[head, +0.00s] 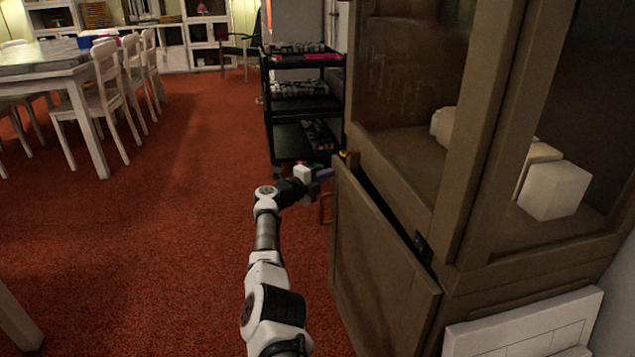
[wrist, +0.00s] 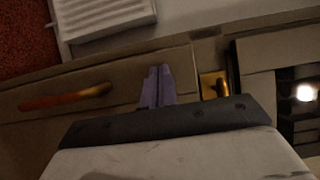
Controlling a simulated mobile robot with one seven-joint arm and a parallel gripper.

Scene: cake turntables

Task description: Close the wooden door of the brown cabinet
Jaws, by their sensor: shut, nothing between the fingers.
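The brown cabinet (head: 482,150) stands at the right in the head view, with glass upper parts. Its lower wooden door (head: 385,262) is ajar, with a dark gap along its top edge. My gripper (head: 328,174) is at the far upper corner of the door, on its outer side. In the wrist view my purple fingers (wrist: 157,84) are together and empty, over or against the door front (wrist: 120,82); I cannot tell if they touch. An orange-brown handle (wrist: 65,97) is left of them, and a brass fitting (wrist: 214,85) is right of them.
A black shelf cart (head: 303,105) stands just beyond the cabinet. A white table (head: 50,62) with several chairs (head: 108,100) is at the left. White blocks (head: 553,190) sit inside the cabinet. The red carpet (head: 190,190) between table and cabinet is clear.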

